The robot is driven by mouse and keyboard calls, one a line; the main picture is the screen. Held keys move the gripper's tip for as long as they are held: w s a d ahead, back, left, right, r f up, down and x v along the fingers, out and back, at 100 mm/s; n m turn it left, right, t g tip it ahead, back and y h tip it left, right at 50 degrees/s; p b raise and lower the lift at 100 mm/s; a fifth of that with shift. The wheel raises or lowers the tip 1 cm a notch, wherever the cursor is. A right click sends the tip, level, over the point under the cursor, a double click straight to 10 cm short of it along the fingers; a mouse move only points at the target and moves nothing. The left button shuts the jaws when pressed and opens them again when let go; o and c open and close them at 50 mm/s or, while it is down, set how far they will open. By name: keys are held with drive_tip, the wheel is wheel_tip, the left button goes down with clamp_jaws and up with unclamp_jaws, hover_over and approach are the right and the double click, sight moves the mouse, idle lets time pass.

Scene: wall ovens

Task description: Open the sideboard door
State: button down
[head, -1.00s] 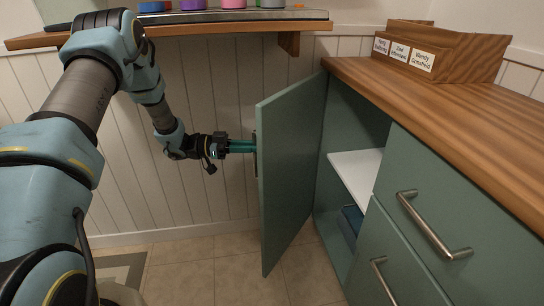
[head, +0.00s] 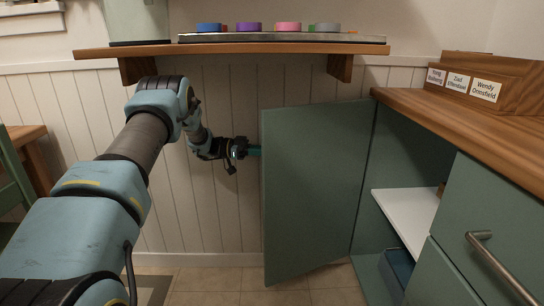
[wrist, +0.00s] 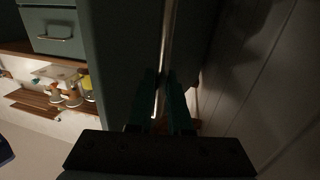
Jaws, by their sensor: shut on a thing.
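The green sideboard door (head: 315,190) stands wide open in the head view, hinged at the sideboard's (head: 432,265) left edge. Its inner face is toward the camera. My gripper (head: 256,151) is at the door's far side near its free edge, and the door hides the fingertips there. In the wrist view my gripper (wrist: 162,95) has its two fingers close together on the metal door handle (wrist: 165,55). The dark picture hides the exact contact. The door also shows in the wrist view (wrist: 112,60).
Inside the sideboard are a white shelf (head: 405,215) and a blue box (head: 397,270). A wooden wall shelf (head: 240,49) with several coloured round items is above the door. A wooden organizer (head: 480,85) with name labels stands on the countertop (head: 470,125). The floor before the door is clear.

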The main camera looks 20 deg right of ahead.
drive_tip(key=c, duration=0.8)
unclamp_jaws()
drive_tip(key=shift+c, duration=0.2)
drive_tip(key=v, duration=1)
drive_tip(key=shift+w+a, duration=0.2)
drive_tip(key=shift+a, duration=0.1)
